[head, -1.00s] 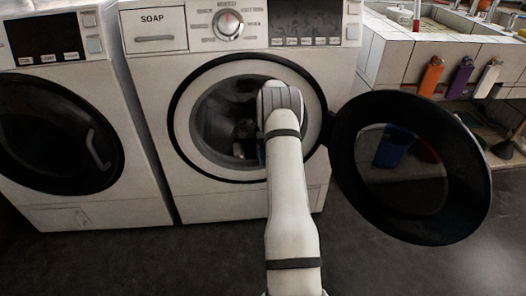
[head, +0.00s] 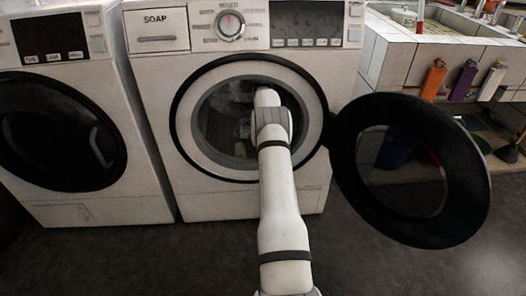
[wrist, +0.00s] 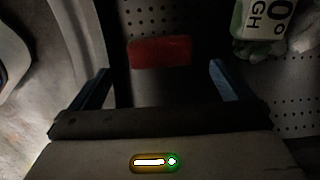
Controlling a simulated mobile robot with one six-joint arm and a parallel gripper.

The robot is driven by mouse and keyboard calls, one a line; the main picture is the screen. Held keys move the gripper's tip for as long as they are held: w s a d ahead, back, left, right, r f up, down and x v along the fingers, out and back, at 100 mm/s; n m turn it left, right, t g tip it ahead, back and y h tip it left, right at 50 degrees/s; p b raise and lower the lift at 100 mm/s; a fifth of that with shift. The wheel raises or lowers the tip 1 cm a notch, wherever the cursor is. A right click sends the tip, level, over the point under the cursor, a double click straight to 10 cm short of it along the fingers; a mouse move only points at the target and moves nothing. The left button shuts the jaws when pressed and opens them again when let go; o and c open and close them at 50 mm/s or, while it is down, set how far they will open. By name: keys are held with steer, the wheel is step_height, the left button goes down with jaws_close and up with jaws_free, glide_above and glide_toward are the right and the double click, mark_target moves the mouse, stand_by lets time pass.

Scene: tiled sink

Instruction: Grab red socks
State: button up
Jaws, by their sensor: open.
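A dark red piece of cloth (wrist: 160,52), likely the red socks, shows in the wrist view against the perforated drum wall, just beyond the fingertips and between them. My gripper (wrist: 160,78) is open, with its two bluish fingers spread apart and nothing between them. In the head view my arm reaches through the open door of the washing machine (head: 160,110) into the drum (head: 228,125). The arm hides the gripper and the red cloth there.
The pale door rim (wrist: 60,60) curves close on the left. The round glass door (head: 345,160) hangs open to the right. A second washer (head: 150,190) stands at left.

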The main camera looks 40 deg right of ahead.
step_height(320, 180, down, 6)
steer(key=shift+s+d+f+b, duration=0.15)
steer(key=shift+f+b, duration=0.1)
steer(key=shift+b, duration=0.9)
steer(key=shift+c, duration=0.2)
steer(key=c, duration=1)
steer(key=shift+r, duration=0.2)
